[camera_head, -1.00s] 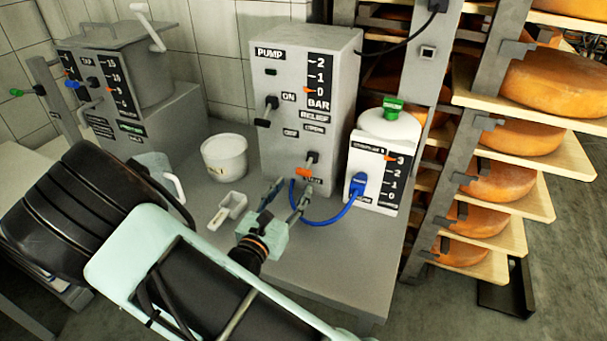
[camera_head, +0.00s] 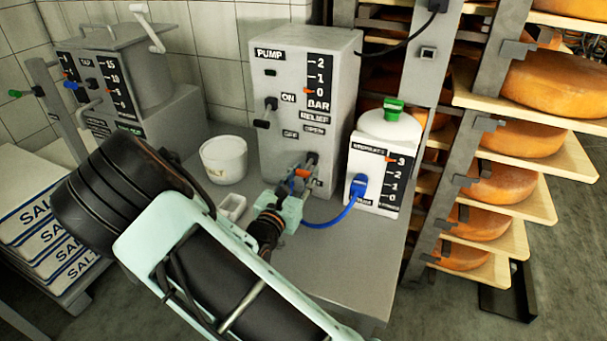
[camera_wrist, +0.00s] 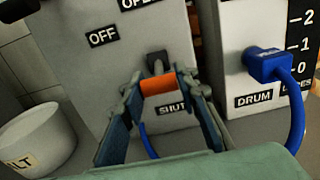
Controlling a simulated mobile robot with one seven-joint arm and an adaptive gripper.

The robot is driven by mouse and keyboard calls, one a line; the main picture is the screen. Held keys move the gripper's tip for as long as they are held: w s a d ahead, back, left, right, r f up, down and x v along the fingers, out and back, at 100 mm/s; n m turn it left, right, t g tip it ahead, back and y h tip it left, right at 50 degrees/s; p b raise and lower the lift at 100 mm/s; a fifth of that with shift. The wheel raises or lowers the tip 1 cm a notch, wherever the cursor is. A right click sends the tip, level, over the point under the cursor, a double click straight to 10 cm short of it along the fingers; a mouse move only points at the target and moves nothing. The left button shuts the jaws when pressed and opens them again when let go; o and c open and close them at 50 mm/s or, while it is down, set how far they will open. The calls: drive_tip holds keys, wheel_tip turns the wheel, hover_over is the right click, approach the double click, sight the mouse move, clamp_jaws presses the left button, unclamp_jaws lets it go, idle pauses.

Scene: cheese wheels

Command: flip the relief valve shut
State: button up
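The relief valve's orange-gripped lever (camera_head: 302,172) sticks out low on the front of the grey pump box (camera_head: 285,95). In the wrist view the orange grip (camera_wrist: 158,86) sits below its dark pivot, just above the SHUT label (camera_wrist: 172,108); the OPEN label is higher and partly cut off. My gripper (camera_head: 301,180) is at the lever, and in the wrist view its two fingers (camera_wrist: 160,84) stand apart, one on each side of the orange grip. I cannot tell whether both fingertips touch it.
A blue hose (camera_head: 335,217) runs from behind my gripper to the white drum unit (camera_head: 378,180) at right. A salt tub (camera_head: 224,160) and a small scoop (camera_head: 231,206) stand left on the grey table (camera_head: 350,265). Cheese racks (camera_head: 530,205) stand at right.

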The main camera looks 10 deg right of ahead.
drive_tip(key=c, duration=0.6)
drive_tip(key=shift+f+t+h+b, duration=0.45)
drive_tip(key=shift+f+b, duration=0.3)
drive_tip(key=shift+b, duration=0.45)
drive_tip(key=shift+w+d+f+t+h+b, duration=0.1)
drive_tip(key=shift+t+h+b, duration=0.2)
drive_tip(key=shift+t+b, duration=0.25)
drive_tip(key=shift+w+d+f+t+h+b, duration=0.1)
drive_tip(key=shift+t+h+b, duration=0.15)
drive_tip(key=shift+t+b, duration=0.25)
drive_tip(key=o, duration=1.2)
drive_tip(key=shift+a, duration=0.1)
drive_tip(key=v, duration=0.7)
drive_tip(key=shift+s+a, duration=0.1)
drive_tip(key=shift+s, duration=0.1)
